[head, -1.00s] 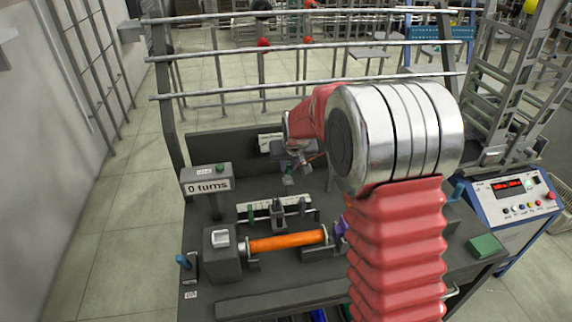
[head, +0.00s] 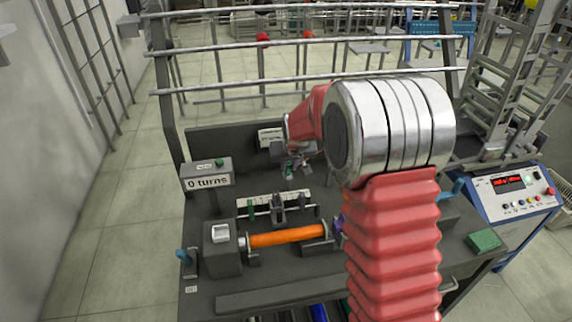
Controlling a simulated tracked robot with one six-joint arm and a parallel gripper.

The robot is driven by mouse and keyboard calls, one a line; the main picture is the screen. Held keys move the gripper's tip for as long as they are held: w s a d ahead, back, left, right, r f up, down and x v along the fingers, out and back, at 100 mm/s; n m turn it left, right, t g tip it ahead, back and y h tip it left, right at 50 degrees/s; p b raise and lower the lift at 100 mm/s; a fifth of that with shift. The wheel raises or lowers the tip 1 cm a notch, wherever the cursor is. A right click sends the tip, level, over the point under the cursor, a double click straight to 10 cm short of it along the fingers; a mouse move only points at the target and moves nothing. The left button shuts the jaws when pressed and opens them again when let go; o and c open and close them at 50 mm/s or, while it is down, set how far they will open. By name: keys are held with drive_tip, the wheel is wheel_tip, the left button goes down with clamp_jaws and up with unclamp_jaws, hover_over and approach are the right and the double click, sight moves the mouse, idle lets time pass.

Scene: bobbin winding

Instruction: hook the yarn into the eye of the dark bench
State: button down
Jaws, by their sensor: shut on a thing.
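The dark bench (head: 330,283) fills the middle of the head view. An orange bobbin (head: 287,239) lies level across it between two holders. Behind it is a guide (head: 277,208) on a white scale rail. My gripper (head: 290,172) is beyond the rail, above the bench and in front of its back panel. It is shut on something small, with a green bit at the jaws. The yarn strand is too thin to make out for certain. I cannot pick out the eye. My red and silver arm hides the bench's right part.
A "0 turns" display box (head: 207,175) stands at the bench's left. A blue-handled crank (head: 186,257) is at the front left. A green block (head: 485,240) lies at the right, near a control panel (head: 514,190). Rails rise behind the bench.

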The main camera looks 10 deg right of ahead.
drive_tip(key=shift+f, duration=0.55)
drive_tip(key=shift+a, duration=0.15)
drive_tip(key=shift+a+r, duration=0.2)
drive_tip(key=shift+a, duration=2.15)
drive_tip(key=shift+r, duration=0.1)
drive_tip(key=shift+a+r, duration=0.25)
drive_tip(key=shift+r, duration=0.9)
drive_tip(key=shift+a+r, duration=0.25)
drive_tip(key=shift+r, duration=0.85)
